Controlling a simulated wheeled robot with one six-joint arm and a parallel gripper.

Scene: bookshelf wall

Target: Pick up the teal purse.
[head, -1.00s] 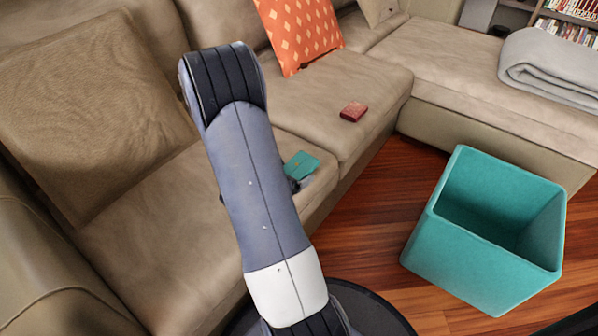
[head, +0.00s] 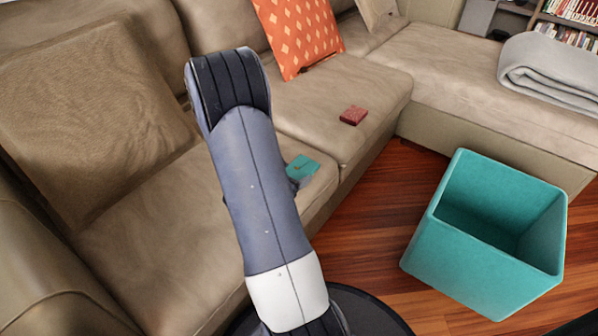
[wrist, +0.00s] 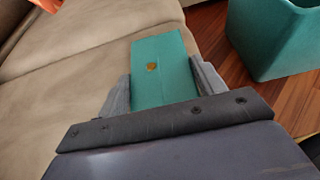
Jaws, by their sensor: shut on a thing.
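The teal purse (wrist: 160,62) is a flat teal piece with a small gold clasp. In the wrist view it lies between the two grey fingers of my gripper (wrist: 163,88), which are shut on its sides. In the head view the purse (head: 302,166) shows at the front of the sofa seat, just right of my arm. My arm hides most of the gripper there. I cannot tell whether the purse touches the seat.
A teal bin (head: 470,255) stands open on the wood floor at the right. A small red item (head: 353,115) lies on the sofa (head: 330,90) farther back. An orange cushion (head: 300,35) leans on the backrest, and a grey blanket (head: 555,68) lies at right.

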